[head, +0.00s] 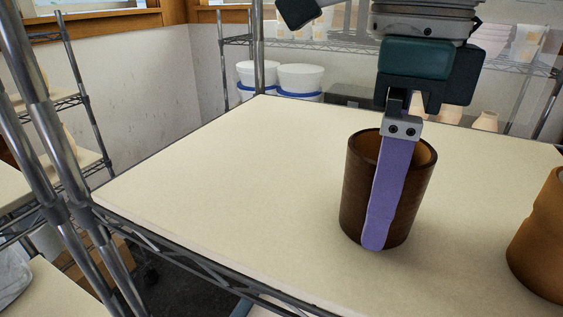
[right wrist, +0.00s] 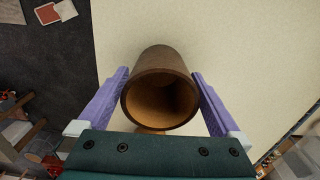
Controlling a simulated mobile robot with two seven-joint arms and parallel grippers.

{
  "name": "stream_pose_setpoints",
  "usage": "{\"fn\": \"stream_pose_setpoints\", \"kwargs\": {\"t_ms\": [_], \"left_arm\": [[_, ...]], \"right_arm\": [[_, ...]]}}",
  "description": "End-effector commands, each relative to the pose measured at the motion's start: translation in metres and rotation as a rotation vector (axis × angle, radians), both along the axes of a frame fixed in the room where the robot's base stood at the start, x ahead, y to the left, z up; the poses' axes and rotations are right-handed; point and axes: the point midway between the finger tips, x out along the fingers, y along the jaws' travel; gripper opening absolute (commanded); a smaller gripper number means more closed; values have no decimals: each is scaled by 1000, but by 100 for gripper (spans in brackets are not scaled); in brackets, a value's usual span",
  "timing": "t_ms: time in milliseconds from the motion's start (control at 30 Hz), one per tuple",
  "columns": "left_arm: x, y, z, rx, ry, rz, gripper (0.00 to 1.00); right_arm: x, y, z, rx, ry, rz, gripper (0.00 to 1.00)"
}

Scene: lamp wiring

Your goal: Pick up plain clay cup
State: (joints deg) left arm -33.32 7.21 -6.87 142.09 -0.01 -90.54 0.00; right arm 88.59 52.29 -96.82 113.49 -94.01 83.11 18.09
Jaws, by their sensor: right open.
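A dark brown cup (head: 357,190) stands upright on the pale shelf top, with a lighter tan inside. My right gripper (head: 384,215) points down over it and is open. One purple finger runs down the outside of the cup's near wall; the other finger is hidden behind the cup in the head view. In the right wrist view the cup (right wrist: 160,62) sits between the two purple fingers of the gripper (right wrist: 160,77), its mouth facing the camera. The fingers are close beside the walls; I cannot tell whether they touch. My left gripper is not in view.
A lighter orange-brown pot (head: 540,235) with a waisted side stands at the right edge, partly cut off. The shelf top (head: 220,180) is clear left of the cup. Metal posts (head: 60,150) rise at the left. White buckets (head: 300,80) stand behind.

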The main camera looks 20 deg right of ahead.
Motion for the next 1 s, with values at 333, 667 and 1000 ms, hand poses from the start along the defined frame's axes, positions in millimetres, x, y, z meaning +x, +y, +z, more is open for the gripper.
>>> {"fn": "stream_pose_setpoints", "kwargs": {"t_ms": [333, 667, 1000], "left_arm": [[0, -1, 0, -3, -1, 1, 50], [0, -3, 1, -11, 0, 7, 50], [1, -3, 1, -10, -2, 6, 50]], "right_arm": [[0, 0, 0, 1, -1, 1, 84], [0, 0, 0, 0, 0, 1, 47], [0, 0, 1, 0, -1, 1, 11]]}}
